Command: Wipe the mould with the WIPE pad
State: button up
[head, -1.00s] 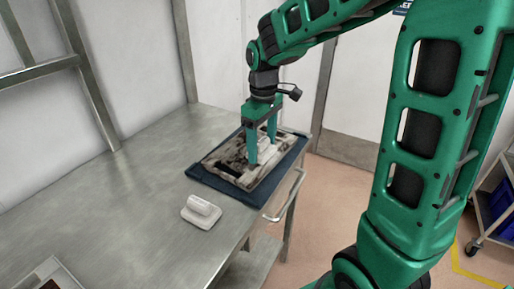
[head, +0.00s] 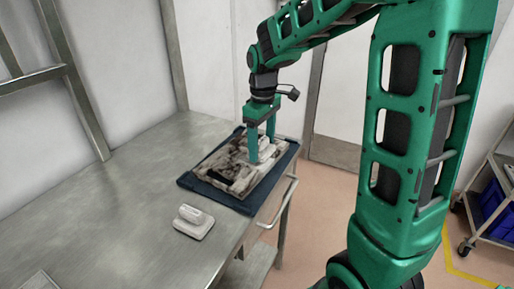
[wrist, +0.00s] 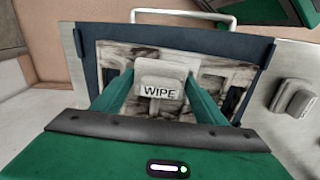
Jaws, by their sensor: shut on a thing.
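The mould (head: 236,178) is a flat pale plate with dark smudges and recesses. It lies on a dark blue mat (head: 214,197) on the metal table, and also shows in the wrist view (wrist: 217,65). My gripper (head: 262,150) is over the right part of the mould in the head view. In the wrist view my gripper (wrist: 156,97) is shut on the white WIPE pad (wrist: 160,75), whose label faces the camera. The pad is over the mould; I cannot tell whether its underside touches. The pad also shows partly behind a finger in the head view (head: 266,146).
A second white pad with a handle (head: 194,221) stands on the table (head: 135,190) near the mat; it also shows in the wrist view (wrist: 293,97). A metal rail (head: 281,205) runs along the table's edge. A cart with blue bins (head: 495,205) stands at the right.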

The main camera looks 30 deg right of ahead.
aim_at(227, 157)
jog(key=shift+w+d+f, duration=0.1)
jog(key=shift+w+d, duration=0.3)
jog(key=shift+d, duration=0.25)
jog(key=shift+w+d, duration=0.35)
jog(key=shift+d, duration=0.25)
jog(key=shift+w+a, duration=0.5)
jog(key=shift+w, duration=0.35)
jog(key=shift+w+a, duration=0.55)
jog(key=shift+w, duration=0.25)
jog(key=shift+w+a, duration=0.5)
jog(key=shift+w, duration=0.35)
jog(key=shift+w, duration=0.1)
jog(key=shift+w+a, duration=0.7)
jog(key=shift+w, duration=0.35)
jog(key=shift+a, duration=0.15)
jog(key=shift+s+a, duration=0.65)
jog(key=shift+a, duration=0.3)
jog(key=shift+s+a, duration=0.6)
jog(key=shift+a, duration=0.35)
jog(key=shift+s+a, duration=0.65)
jog(key=shift+a, duration=0.3)
jog(key=shift+s+a, duration=0.5)
jog(key=shift+a, duration=0.4)
jog(key=shift+a, duration=0.1)
